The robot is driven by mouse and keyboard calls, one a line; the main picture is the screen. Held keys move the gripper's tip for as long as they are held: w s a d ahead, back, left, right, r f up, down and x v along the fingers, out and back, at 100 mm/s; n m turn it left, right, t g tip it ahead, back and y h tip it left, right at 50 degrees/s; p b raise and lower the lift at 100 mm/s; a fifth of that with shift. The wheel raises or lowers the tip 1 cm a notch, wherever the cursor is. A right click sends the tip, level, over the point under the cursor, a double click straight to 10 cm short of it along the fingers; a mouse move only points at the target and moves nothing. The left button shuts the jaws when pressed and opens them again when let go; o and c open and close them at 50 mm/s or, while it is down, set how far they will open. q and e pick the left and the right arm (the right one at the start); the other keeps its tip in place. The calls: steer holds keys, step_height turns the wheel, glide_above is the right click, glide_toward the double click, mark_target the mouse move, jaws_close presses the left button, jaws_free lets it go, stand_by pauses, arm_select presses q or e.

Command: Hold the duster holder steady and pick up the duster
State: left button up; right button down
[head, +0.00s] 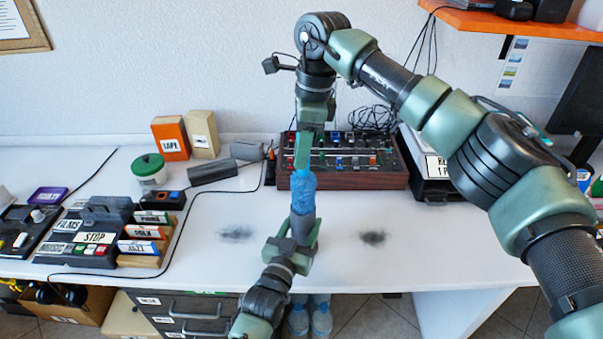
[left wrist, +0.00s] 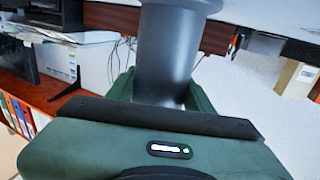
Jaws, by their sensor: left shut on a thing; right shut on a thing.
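The grey duster holder (head: 303,230) is an upright cylinder near the desk's front. My left gripper (head: 292,248) is shut around its lower part. In the left wrist view the holder (left wrist: 168,55) rises between the gripper's green fingers (left wrist: 160,95). The duster (head: 302,192) has a fluffy blue head directly above the holder. My right gripper (head: 303,135) comes down from above and is shut on the duster's turquoise handle. The blue head shows above the holder's rim; I cannot tell whether its lower end is still inside.
Two dark dust smudges (head: 236,234) (head: 374,238) lie on the white desk (head: 215,260). A mixer (head: 390,178) stands behind the duster. An orange shelf (head: 520,22) hangs upper right.

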step_height(320, 180, up, 11)
stand_by(0.3)
arm_select(q)
steer(key=o, duration=1.5)
